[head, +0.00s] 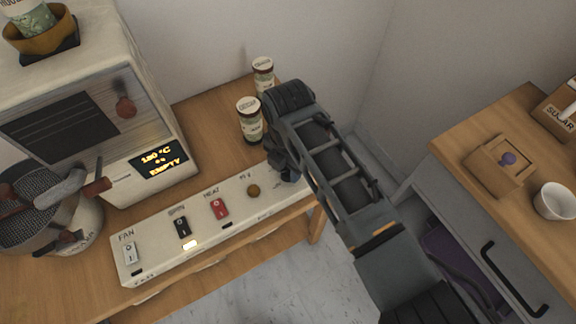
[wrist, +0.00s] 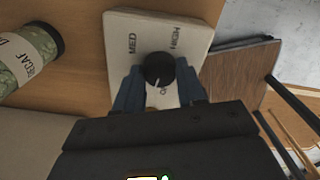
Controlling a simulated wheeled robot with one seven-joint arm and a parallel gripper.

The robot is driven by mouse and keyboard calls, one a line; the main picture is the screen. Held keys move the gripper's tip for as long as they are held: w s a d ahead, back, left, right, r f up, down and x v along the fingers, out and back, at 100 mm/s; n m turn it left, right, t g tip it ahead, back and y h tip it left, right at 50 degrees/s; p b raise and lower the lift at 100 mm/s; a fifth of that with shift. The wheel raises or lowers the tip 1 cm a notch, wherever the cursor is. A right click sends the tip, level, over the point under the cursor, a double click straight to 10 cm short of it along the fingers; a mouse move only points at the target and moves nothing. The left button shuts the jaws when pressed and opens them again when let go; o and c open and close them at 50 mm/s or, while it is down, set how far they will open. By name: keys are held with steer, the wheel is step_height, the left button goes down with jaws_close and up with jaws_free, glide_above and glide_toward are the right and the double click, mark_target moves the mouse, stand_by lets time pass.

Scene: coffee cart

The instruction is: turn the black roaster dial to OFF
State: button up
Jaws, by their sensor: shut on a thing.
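The black roaster dial (wrist: 159,68) sits on a pale plate marked MED, HIGH and a third, partly hidden label starting with O. A white line on the dial's lower edge points towards that O label, slightly to its left. My gripper (wrist: 158,80) has its blue fingers on both sides of the dial and is shut on it. In the head view my gripper (head: 284,172) is at the right end of the white control panel (head: 150,262) and hides the dial there.
Two jars stand close behind my gripper, one nearer (head: 249,120) and one farther (head: 263,75). The roaster (head: 90,90) stands left.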

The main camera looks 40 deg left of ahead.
mark_target(287, 172)
steer(key=n+b, duration=0.1)
steer(key=n, duration=0.3)
steer(key=shift+n, duration=0.7)
steer(key=o, duration=1.1)
steer(key=shift+c, duration=0.2)
steer(key=shift+r+b, duration=0.3)
steer(key=shift+r, duration=3.65)
steer(key=shift+s+f, duration=0.1)
steer(key=shift+s, duration=0.05)
